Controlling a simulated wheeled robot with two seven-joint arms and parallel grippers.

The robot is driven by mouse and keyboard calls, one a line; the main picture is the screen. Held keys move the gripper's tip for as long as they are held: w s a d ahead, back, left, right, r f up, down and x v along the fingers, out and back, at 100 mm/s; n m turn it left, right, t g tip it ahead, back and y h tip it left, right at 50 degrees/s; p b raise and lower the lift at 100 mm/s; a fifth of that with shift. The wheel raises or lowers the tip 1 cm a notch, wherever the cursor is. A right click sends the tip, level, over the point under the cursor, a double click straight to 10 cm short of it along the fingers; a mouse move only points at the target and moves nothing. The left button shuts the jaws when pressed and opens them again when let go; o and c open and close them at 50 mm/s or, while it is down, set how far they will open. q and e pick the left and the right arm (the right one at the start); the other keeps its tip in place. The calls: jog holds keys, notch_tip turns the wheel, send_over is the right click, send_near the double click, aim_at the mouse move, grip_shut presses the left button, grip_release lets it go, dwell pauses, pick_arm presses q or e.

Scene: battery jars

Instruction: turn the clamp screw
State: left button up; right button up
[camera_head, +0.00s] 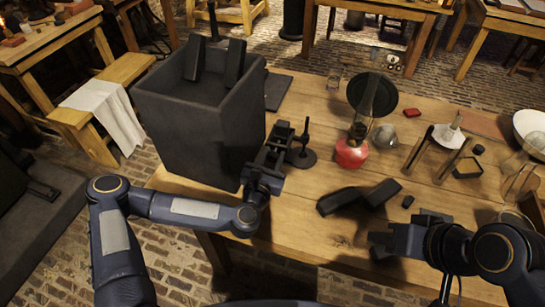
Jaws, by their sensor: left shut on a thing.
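My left gripper (284,135) is at the near right side of a large dark square jar, beside a small dark stand. The stand has a thin upright rod (306,132) and a round base (302,158) on the table. My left gripper is shut on a small dark part here, apparently the clamp screw; the fingers largely hide it, and its outline merges with the dark metal. My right gripper (382,238) is low over the table's front edge, apart from the stand. I cannot tell its jaw state.
The large dark jar (195,125) stands on the table's (325,165) left end, with two dark blocks at its rim. Two dark blocks (358,197) lie in front. A red-based lamp (351,153) with a black disc stands behind. Glassware and a white bowl (532,130) are at right.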

pick_arm(q)
jog(key=m+b, duration=0.1)
jog(key=m, duration=0.2)
jog(key=shift+m, duration=0.4)
jog(key=m+b, duration=0.1)
jog(key=m, duration=0.2)
jog(key=shift+m+b, duration=0.3)
jog(key=shift+b, duration=0.1)
jog(key=m+b, duration=0.1)
jog(key=m, duration=0.2)
jog(key=shift+m+b, duration=0.3)
jog(key=shift+b, duration=0.05)
jog(key=m+b, duration=0.1)
jog(key=m, duration=0.1)
jog(key=shift+m+b, duration=0.35)
jog(key=shift+m, duration=0.05)
jog(key=m+b, duration=0.4)
jog(key=m, duration=0.1)
jog(key=shift+m+b, duration=1.95)
jog(key=shift+m, duration=0.75)
